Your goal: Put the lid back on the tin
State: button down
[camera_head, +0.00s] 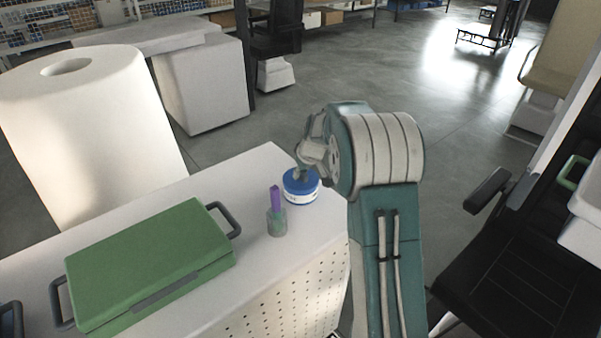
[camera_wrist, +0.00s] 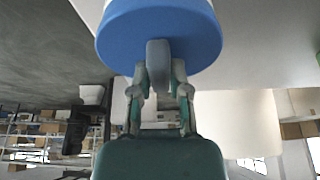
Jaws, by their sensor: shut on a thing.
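The blue lid (camera_head: 299,176) is at the top of the small blue and white tin (camera_head: 303,196), near the far right corner of the white table. In the wrist view the lid (camera_wrist: 120,38) fills the top of the picture, with a pale strip of the tin beyond it. My gripper (camera_head: 301,170) is above the tin, its fingers shut on the lid's grey knob (camera_wrist: 158,65). The lid lines up roughly with the tin; I cannot tell whether it is fully seated. My arm hides part of the gripper in the head view.
A clear cup holding a purple stick (camera_head: 276,200) stands close beside the tin, on the near left. A green case (camera_head: 150,265) with grey handles lies on the left of the white table (camera_head: 215,180). A large white cylinder (camera_head: 90,140) stands behind it.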

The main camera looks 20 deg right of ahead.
jog(key=c, duration=0.5)
grip_release()
jog(key=o, duration=0.5)
jog(key=shift+c, duration=0.2)
jog(key=shift+r, duration=3.5)
